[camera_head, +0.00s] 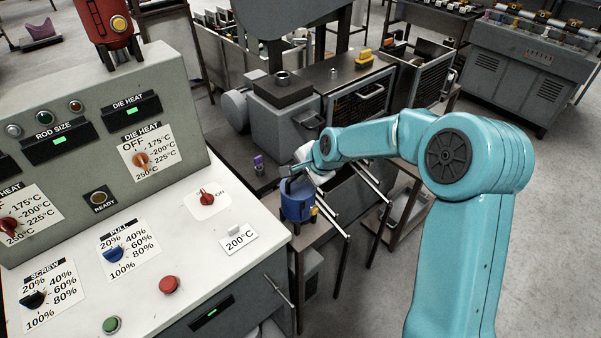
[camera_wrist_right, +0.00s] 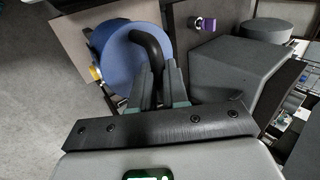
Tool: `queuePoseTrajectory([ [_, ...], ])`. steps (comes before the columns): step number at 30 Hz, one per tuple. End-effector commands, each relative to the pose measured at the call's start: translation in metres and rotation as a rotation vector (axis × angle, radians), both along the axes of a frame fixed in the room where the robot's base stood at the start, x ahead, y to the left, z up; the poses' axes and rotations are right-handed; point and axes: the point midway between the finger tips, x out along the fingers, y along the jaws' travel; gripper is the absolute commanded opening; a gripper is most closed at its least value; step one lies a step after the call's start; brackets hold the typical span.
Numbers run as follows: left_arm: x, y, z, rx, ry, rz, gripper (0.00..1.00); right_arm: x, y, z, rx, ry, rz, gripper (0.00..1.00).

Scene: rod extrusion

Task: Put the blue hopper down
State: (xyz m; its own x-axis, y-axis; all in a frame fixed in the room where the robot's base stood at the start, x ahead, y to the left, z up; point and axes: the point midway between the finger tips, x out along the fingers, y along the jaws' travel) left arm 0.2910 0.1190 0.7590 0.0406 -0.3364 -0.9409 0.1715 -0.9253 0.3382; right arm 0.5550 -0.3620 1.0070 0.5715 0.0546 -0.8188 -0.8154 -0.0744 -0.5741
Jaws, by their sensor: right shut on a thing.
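The blue hopper (camera_head: 297,205) is upright at the middle of the head view, by the corner of a brown-topped table (camera_head: 318,231). Its round blue top (camera_wrist_right: 123,62), black curved handle (camera_wrist_right: 150,42) and a yellow part (camera_wrist_right: 95,73) show in the right wrist view. My right gripper (camera_head: 300,180) is above the hopper. Its fingers (camera_wrist_right: 159,84) are shut on the black handle. I cannot tell whether the hopper's base touches the table top. My left gripper is in neither view.
The control console (camera_head: 185,255) with knobs and buttons stands close on the left. A small purple piece (camera_head: 258,163) is behind the hopper, near the grey machine block (camera_head: 283,125). Thin metal rails (camera_head: 331,214) run to the right of the hopper. Open floor lies at the right.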

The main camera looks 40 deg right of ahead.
Motion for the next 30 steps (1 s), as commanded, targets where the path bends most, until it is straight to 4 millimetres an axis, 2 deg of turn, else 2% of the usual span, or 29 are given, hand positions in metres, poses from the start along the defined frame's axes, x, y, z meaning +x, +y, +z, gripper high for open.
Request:
queuePoseTrajectory([
  [10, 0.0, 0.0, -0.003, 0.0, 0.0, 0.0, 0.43, 0.001, -0.001, -0.002, -0.002, -0.006, -0.002, 0.0],
  [11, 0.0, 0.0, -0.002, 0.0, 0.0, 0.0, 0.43, 0.0, 0.0, -0.003, -0.001, -0.001, -0.001, 0.21],
  [12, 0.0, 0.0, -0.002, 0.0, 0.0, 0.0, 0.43, 0.0, 0.0, -0.003, -0.001, -0.001, -0.001, 0.34],
  [13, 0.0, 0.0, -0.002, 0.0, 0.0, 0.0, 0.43, 0.0, 0.0, -0.003, -0.001, -0.001, -0.001, 0.4],
  [24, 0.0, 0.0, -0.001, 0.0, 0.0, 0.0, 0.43, -0.002, -0.001, 0.004, -0.001, -0.003, -0.001, 0.4],
  [30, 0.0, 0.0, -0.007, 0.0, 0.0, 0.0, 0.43, -0.024, -0.003, 0.036, -0.003, -0.008, -0.001, 0.4],
])
